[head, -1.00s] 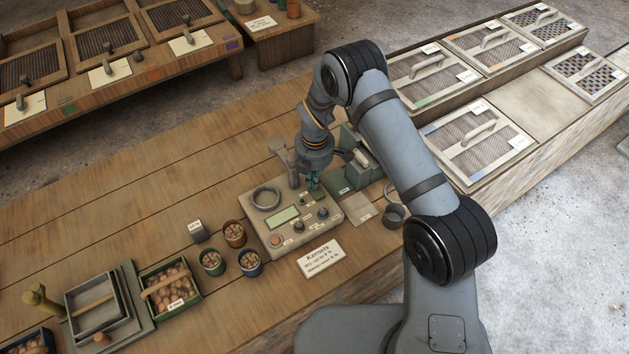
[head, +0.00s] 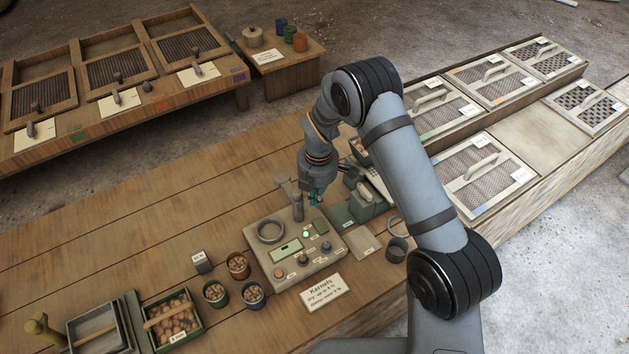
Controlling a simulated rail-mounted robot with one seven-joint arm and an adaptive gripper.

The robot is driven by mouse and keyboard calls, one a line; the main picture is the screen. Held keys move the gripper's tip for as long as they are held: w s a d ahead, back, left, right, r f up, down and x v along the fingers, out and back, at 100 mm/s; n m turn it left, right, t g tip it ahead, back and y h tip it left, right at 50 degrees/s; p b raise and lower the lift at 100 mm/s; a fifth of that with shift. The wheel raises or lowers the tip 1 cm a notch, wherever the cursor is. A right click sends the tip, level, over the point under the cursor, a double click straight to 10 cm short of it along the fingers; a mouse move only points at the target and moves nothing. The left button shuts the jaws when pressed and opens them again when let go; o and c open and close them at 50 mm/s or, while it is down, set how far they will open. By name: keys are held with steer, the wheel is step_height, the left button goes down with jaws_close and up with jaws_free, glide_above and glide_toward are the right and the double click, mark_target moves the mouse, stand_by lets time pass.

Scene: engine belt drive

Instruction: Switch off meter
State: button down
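The meter (head: 284,268) is a flat beige box on the wooden bench, with a round ring-shaped cup (head: 271,231), a small pale green display (head: 286,251) and several knobs and buttons. One small button (head: 306,234) on it shows a light green glow. A dark knob (head: 327,246) sits near its right edge. My gripper (head: 316,200) points down just above and behind the meter's back right corner, apart from the knobs. Its fingers are small and greenish, and I cannot tell whether they are open or shut.
A card reading "Kernels" (head: 323,293) lies in front of the meter. Cups of kernels (head: 238,267) and a small block (head: 202,261) stand to its left. A green-grey device (head: 366,205) and a dark cup (head: 397,250) are to its right.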

step_height(320, 180, up, 6)
steer(key=b, duration=0.2)
glide_above(317, 219)
steer(key=w, duration=0.2)
steer(key=s+d+r+b, duration=0.1)
steer(key=s+b, duration=0.3)
steer(key=b, duration=0.3)
steer(key=shift+t+y, duration=0.3)
steer(key=shift+t, duration=0.1)
steer(key=f, duration=0.4)
steer(key=w+f+p, duration=0.1)
steer(key=f, duration=0.3)
steer(key=f+p, duration=0.1)
steer(key=f, duration=0.3)
steer(key=shift+w+a+f, duration=0.25)
steer(key=shift+a+f, duration=0.05)
steer(key=shift+a, duration=0.05)
steer(key=shift+f, duration=0.2)
